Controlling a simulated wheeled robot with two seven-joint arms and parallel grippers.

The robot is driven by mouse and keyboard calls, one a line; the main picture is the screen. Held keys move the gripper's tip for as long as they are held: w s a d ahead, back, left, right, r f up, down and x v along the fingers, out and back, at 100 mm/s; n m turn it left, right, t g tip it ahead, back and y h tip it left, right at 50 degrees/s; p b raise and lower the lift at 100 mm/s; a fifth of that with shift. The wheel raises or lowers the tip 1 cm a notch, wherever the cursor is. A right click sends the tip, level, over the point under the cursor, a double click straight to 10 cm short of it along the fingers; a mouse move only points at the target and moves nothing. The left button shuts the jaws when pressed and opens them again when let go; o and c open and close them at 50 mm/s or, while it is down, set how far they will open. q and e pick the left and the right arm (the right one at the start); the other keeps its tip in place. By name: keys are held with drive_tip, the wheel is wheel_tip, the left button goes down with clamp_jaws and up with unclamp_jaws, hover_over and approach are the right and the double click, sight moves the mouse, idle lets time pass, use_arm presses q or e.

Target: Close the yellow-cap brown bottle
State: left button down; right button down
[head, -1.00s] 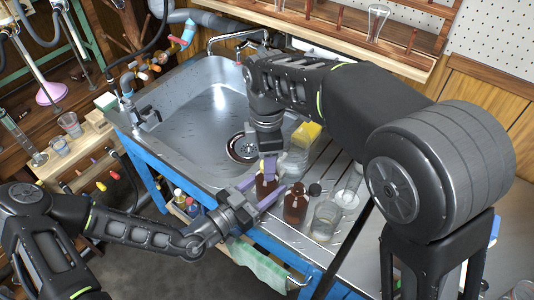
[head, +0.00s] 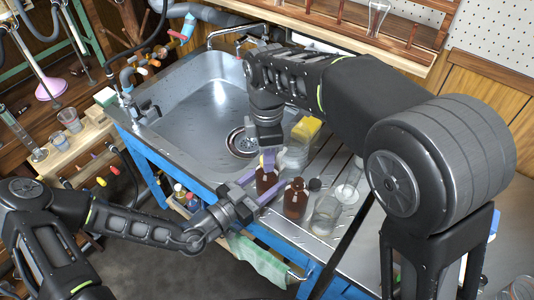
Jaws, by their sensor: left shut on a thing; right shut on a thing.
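A brown bottle (head: 266,182) stands upright near the sink's front right rim. My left gripper (head: 259,187) reaches in from the left, and its purple fingers are shut around the bottle's body. My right gripper (head: 269,158) points down over the bottle's top, with its purple fingers shut at the neck. A small bit of yellow, seemingly the yellow cap (head: 262,160), shows between these fingers. The fingers hide most of it, so I cannot tell how far it sits on the neck.
A second brown bottle (head: 295,201) stands close to the right, with a glass beaker (head: 325,216) beside it. A small black round object (head: 314,185) lies behind them. The sink (head: 190,110) is empty.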

drive_tip(key=m, duration=2.1)
drive_tip(key=shift+f, duration=0.1)
drive_tip(key=c, duration=1.1)
unclamp_jaws()
drive_tip(key=shift+r, duration=2.3)
